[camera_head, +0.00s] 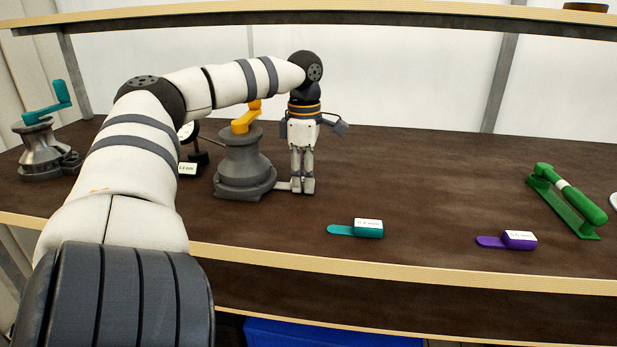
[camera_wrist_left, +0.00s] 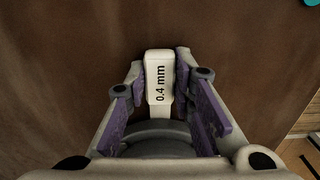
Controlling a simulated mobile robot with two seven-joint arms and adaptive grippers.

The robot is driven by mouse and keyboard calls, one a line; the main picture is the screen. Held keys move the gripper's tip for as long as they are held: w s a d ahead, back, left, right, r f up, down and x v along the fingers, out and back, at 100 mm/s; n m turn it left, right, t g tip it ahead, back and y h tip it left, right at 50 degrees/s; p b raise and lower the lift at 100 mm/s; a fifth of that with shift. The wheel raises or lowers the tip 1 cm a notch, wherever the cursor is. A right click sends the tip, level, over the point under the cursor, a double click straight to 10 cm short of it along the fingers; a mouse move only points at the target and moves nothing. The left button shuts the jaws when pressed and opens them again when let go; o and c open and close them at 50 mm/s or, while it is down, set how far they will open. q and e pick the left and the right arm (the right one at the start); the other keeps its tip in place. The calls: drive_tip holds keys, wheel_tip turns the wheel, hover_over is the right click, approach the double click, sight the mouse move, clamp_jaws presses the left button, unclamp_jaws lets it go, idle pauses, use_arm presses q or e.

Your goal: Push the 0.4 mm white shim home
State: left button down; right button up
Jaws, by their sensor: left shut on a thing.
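The 0.4 mm white shim (camera_wrist_left: 158,75) has a block with a printed label, and a thin tongue runs down from it in the left wrist view. My left gripper (camera_wrist_left: 161,80) is shut on the block, with a finger on each side. In the head view this gripper (camera_head: 302,188) points straight down, low over the bench. A pale strip of the shim (camera_head: 283,186) shows between its fingertips and the base of the grey winch (camera_head: 245,165) with a yellow handle. How far the tongue reaches under the base is hidden. My right gripper is not in view.
A teal shim (camera_head: 368,229) and a purple shim (camera_head: 519,240) lie near the bench's front edge. A green tool (camera_head: 568,200) lies at right. A second winch (camera_head: 45,150) with a teal handle stands far left. A dial gauge (camera_head: 187,131) is partly behind my arm. The bench centre-right is clear.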

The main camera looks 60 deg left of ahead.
use_arm(q)
drive_tip(key=shift+s+a, duration=0.15)
drive_tip(key=shift+s, duration=0.05)
drive_tip(key=shift+s+a, duration=0.75)
drive_tip(key=shift+s, duration=0.1)
drive_tip(key=shift+s+a, duration=0.1)
drive_tip(key=shift+s, duration=0.05)
drive_tip(key=c, duration=1.3)
unclamp_jaws()
wheel_tip(320, 180, up, 12)
drive_tip(key=shift+f, duration=0.1)
